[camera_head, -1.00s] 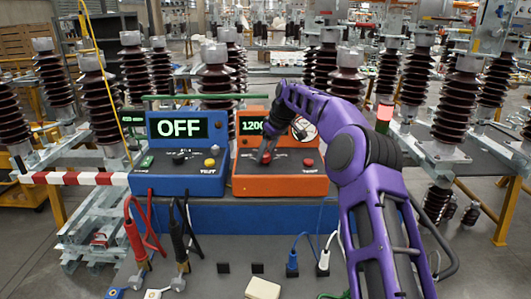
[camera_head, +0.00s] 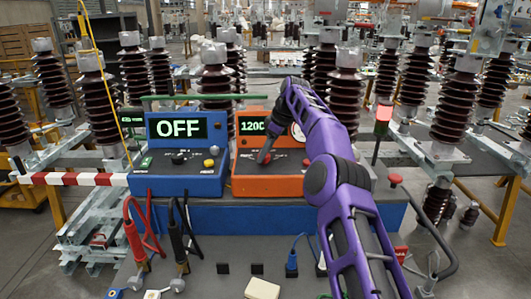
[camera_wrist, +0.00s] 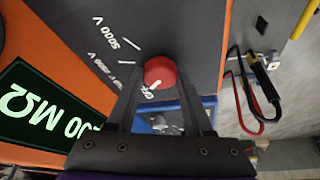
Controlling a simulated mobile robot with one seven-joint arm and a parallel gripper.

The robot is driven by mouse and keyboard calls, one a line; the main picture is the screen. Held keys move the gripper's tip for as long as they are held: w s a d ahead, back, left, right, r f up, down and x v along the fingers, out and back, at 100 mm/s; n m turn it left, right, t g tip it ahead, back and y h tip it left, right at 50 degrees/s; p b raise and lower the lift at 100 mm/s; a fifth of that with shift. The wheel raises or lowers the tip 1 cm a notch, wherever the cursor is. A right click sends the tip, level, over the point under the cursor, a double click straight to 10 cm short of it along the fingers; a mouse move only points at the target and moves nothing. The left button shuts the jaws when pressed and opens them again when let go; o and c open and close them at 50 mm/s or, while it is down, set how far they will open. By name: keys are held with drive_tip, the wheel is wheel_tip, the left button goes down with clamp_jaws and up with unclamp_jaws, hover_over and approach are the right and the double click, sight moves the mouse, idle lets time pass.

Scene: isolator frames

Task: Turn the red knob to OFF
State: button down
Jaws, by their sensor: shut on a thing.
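The red knob (camera_wrist: 160,71) is on the dark top panel of the orange tester (camera_head: 246,185). In the wrist view it sits between the two fingers of my gripper (camera_wrist: 160,76), which is shut on it. A white mark on the knob's lower-left side points toward a small label that looks like OFF, partly hidden by the left finger. Labels up to 5000 V lie further left and up. In the head view my gripper (camera_head: 266,152) comes down on the knob from above, and the knob is mostly hidden. The tester's display (camera_head: 252,124) is partly covered by my arm.
A blue tester (camera_head: 150,185) whose display reads OFF stands just left. A red button (camera_head: 306,162) sits right of the knob. Red and black clamps (camera_head: 135,238) hang in front. A red mushroom-shaped button (camera_head: 395,180) stands at right. Insulators crowd behind.

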idle(0.4)
drive_tip(key=shift+c, duration=1.5)
unclamp_jaws()
